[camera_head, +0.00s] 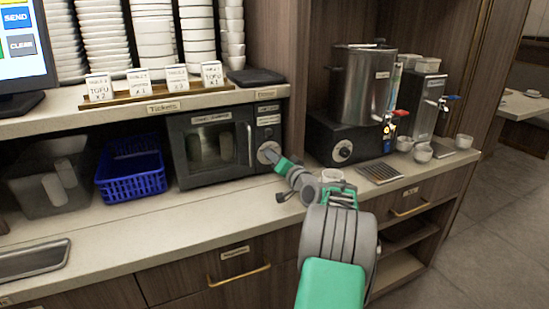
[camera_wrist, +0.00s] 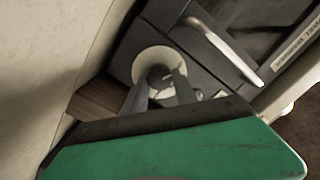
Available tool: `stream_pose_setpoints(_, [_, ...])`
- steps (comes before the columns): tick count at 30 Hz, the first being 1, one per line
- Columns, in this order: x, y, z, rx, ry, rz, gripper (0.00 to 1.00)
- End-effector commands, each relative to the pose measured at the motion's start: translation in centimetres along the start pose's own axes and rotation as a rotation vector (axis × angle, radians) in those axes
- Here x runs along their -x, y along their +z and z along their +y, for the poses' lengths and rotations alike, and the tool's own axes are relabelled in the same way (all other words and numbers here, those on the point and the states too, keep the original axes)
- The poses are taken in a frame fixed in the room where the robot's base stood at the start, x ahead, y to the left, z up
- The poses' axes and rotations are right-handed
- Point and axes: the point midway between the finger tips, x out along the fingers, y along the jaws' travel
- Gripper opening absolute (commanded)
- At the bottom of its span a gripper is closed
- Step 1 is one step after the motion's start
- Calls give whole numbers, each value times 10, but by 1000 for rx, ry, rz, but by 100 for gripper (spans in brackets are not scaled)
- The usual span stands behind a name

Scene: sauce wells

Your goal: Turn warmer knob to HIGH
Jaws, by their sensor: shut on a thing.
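A dark box-shaped warmer (camera_head: 210,147) with a glass door and handle stands on the counter under the shelf. Its knob on a pale round dial (camera_head: 266,148) is at the right of its front. My gripper (camera_head: 272,156) reaches up from the lower right and is shut on this knob. In the wrist view the two fingers (camera_wrist: 163,88) close over the middle of the pale dial (camera_wrist: 150,58), hiding most of the knob. The door handle (camera_wrist: 222,48) runs beside it. The dial's markings and the knob's setting are too small to read.
A black base with another knob (camera_head: 342,151) carries a steel urn (camera_head: 362,85) to the right. Small cups (camera_head: 423,153) and a grille (camera_head: 380,172) stand near it. A blue basket (camera_head: 131,172) sits left of the warmer. The front counter strip is mostly clear.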

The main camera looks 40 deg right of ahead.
Motion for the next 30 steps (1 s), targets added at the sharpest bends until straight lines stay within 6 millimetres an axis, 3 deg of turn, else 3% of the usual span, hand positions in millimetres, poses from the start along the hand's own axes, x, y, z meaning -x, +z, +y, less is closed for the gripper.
stream_pose_setpoints(11, [0,0,0,0,0,0,0])
stream_pose_setpoints(22, [0,0,0,-30,-1,0,0])
stream_pose_setpoints(30, [0,0,0,-169,-7,8,0])
